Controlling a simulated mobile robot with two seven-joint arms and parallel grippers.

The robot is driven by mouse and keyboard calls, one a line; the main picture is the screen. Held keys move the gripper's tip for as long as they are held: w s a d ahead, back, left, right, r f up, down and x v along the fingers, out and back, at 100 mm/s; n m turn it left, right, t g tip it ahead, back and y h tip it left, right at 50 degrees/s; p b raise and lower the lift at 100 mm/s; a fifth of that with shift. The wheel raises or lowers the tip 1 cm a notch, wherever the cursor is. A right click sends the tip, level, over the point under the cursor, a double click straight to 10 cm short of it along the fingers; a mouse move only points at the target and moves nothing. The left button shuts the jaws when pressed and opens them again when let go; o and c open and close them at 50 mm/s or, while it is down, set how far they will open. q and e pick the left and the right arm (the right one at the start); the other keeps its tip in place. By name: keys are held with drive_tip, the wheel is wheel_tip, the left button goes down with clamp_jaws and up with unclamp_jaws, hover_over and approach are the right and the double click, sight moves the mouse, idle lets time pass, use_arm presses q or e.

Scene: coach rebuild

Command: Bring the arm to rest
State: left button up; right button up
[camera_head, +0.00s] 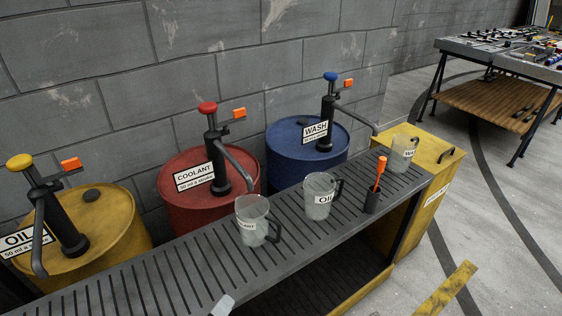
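Neither of my grippers can be made out. A small light grey piece (222,305) pokes in at the bottom edge, in front of the slatted bench (150,275); it may be part of my arm, but I cannot tell. Three clear jugs with dark handles stand upright along the bench: the coolant jug (250,211), the oil jug (318,186) and the wash jug (401,158) at the far right end. A black holder (371,202) with an orange-handled tool (379,172) stands between the oil and wash jugs.
Behind the bench stand a yellow oil drum (105,225), a red coolant drum (180,165) and a blue wash drum (290,140), each with a hand pump. A yellow box (430,205) adjoins the bench's right end. A cluttered table (470,48) stands far right.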

use_arm(q)
drive_tip(key=s+a+f+n, duration=0.2)
drive_tip(key=s+a+n, duration=0.1)
drive_tip(key=n, duration=0.9)
drive_tip(key=s+a+f+n+g, duration=0.1)
drive_tip(key=s+a+f+n, duration=0.2)
drive_tip(key=n, duration=0.9)
drive_tip(key=shift+s+a+f+n+y, duration=0.2)
drive_tip(key=shift+s+f+n+y, duration=0.15)
drive_tip(key=shift+s, duration=0.35)
